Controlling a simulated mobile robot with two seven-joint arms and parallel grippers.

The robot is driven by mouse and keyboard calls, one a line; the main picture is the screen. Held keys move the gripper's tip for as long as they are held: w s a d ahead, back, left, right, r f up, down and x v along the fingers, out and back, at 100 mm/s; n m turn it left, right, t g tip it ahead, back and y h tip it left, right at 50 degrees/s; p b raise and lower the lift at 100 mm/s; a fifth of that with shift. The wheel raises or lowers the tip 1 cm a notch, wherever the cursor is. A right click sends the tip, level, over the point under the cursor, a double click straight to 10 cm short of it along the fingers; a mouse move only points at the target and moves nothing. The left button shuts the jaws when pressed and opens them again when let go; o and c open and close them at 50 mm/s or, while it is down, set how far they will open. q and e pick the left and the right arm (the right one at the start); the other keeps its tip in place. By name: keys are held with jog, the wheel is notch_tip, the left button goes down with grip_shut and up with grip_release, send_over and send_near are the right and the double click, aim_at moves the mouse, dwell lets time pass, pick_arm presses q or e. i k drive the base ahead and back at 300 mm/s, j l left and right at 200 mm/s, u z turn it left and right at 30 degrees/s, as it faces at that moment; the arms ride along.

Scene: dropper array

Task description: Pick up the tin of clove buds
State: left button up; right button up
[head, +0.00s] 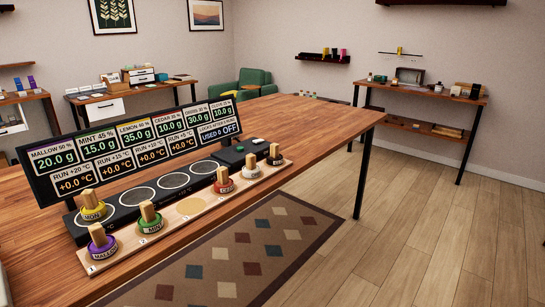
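I cannot pick out a tin marked as clove buds. The black display (135,148) on the near table has a clove panel at its right end. A wooden board in front of it (190,209) bears wood-topped droppers with coloured collars: a purple one lettered mallow (101,244), a green one (150,219), a red one (223,181), a white one (251,168) and a black one (275,156). A yellow one (92,207) stands behind on the black base. Neither of my grippers is in view.
The near wooden table (315,120) is clear right of the display. A patterned rug (250,250) lies on the floor. Side tables stand at the back left (170,92) and back right (435,95) with small items too small to identify. A green armchair (253,80) stands between them.

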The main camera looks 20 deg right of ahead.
aim_at(274, 158)
jog(key=i+l, duration=0.15)
jog(key=l, duration=0.25)
jog(key=i+l, duration=0.15)
jog(key=l, duration=0.2)
jog(key=i+l, duration=0.2)
jog(key=l, duration=0.2)
jog(key=i+l, duration=0.15)
jog(key=l, duration=0.2)
jog(key=i+l, duration=0.15)
jog(key=l, duration=0.25)
jog(key=i+l, duration=0.15)
jog(key=l, duration=0.2)
jog(key=i+l, duration=0.2)
jog(key=l, duration=0.2)
jog(key=i+l, duration=0.15)
jog(key=l, duration=0.25)
